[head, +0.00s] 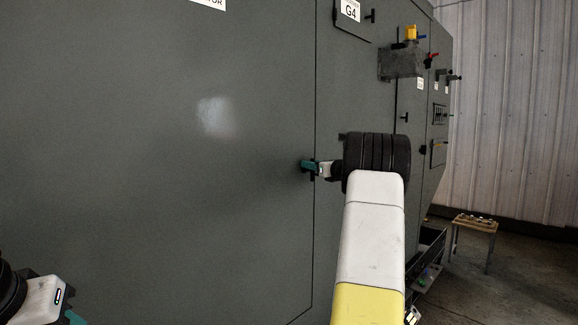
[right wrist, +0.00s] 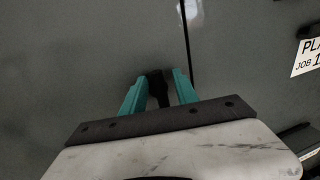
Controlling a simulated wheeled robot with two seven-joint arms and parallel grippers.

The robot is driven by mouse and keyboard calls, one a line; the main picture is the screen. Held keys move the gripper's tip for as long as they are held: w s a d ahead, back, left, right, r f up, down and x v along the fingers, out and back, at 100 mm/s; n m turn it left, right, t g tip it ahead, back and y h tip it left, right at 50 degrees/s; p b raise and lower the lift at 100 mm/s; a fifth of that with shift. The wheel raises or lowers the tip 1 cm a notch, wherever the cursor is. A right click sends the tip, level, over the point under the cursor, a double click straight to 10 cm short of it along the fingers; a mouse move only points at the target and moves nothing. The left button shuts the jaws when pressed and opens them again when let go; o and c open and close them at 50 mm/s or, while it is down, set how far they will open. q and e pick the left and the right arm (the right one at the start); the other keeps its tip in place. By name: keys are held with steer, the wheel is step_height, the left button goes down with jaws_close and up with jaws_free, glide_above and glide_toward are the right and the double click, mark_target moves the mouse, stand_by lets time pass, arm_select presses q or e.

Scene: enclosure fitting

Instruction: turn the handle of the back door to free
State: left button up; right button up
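The back door is a large flat dark grey panel (head: 160,170) filling the left and middle of the head view. Its vertical seam (head: 315,100) runs close to my right gripper. My right gripper (head: 308,166) has its teal fingertips at the panel near this seam. In the right wrist view a black handle (right wrist: 157,88) stands between the two teal fingers, which are apart with a narrow gap beside it. The handle is hidden by the gripper in the head view.
A small wooden table (head: 475,223) stands on the floor at right. The panel's left part is clear.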

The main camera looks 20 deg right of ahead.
mark_target(300, 168)
jaws_close()
steer(key=shift+a+n, duration=0.1)
steer(key=shift+n, duration=0.3)
steer(key=n, duration=0.2)
steer(key=n+t, duration=0.1)
steer(key=n, duration=0.1)
steer(key=shift+s+a+f+y, duration=0.15)
steer(key=shift+a+y, duration=0.15)
steer(key=shift+s+a+f+n+y, duration=0.1)
steer(key=shift+a+f+n+y, duration=0.35)
steer(key=shift+n, duration=2.1)
steer(key=shift+s+d+f+n+y, duration=0.15)
steer(key=shift+n+y, duration=0.6)
steer(key=shift+n, duration=1.75)
steer(key=shift+a+f+n+y, duration=0.35)
steer(key=shift+n+y, duration=0.25)
steer(key=shift+n, duration=2.25)
